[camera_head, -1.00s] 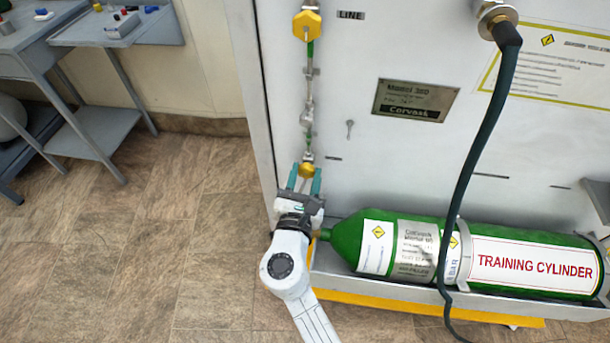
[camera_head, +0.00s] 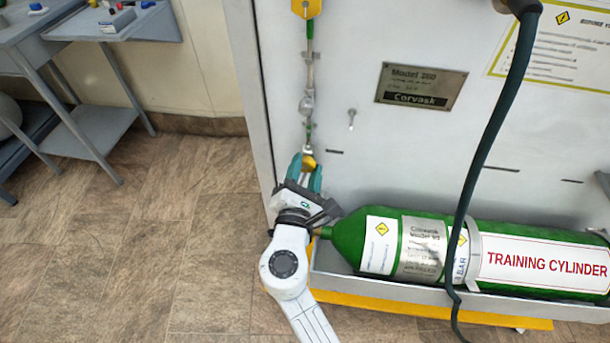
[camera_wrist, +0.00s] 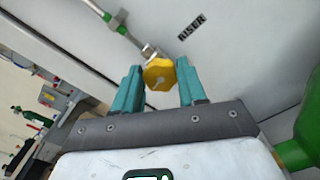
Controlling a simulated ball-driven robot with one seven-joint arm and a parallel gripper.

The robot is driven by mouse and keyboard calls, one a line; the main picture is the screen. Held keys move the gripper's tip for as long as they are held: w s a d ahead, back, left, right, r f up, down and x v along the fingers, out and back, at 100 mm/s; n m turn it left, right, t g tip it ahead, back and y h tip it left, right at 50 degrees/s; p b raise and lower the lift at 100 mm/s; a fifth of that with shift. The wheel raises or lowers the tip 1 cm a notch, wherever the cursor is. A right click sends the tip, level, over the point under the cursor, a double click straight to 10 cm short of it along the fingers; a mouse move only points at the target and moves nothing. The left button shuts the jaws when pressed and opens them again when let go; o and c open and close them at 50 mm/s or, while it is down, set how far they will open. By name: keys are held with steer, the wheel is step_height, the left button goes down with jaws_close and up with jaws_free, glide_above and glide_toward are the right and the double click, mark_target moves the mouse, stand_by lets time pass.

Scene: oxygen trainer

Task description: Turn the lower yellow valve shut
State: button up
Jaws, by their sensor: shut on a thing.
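The lower yellow valve (camera_head: 308,161) is a small faceted knob at the bottom of the thin pipe run on the grey panel. In the wrist view the yellow knob (camera_wrist: 158,73) lies between the two teal fingers, near their tips. My gripper (camera_head: 306,169) is shut on the knob, its fingers on either side. In the head view the gripper is tilted, and its fingers hide part of the knob. In the wrist view the gripper (camera_wrist: 159,80) is seen from behind, below a green-and-metal pipe joint.
An upper yellow valve (camera_head: 306,7) is at the top of the pipe run. A green training cylinder (camera_head: 345,238) lies in a tray close to the right of my gripper. A dark hose (camera_head: 484,130) hangs in front of the panel.

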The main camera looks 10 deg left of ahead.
steer(key=m+b, duration=0.2)
steer(key=m, duration=0.1)
steer(key=m+b, duration=0.2)
steer(key=shift+d+f+m, duration=0.1)
steer(key=shift+f+m, duration=0.1)
steer(key=shift+m, duration=0.2)
stand_by(0.4)
steer(key=o, duration=1.1)
steer(key=shift+c, duration=0.2)
steer(key=s+p, duration=0.1)
steer(key=s, duration=1)
steer(key=shift+a+p, duration=0.2)
steer(key=shift+p, duration=0.15)
steer(key=shift+w, duration=0.1)
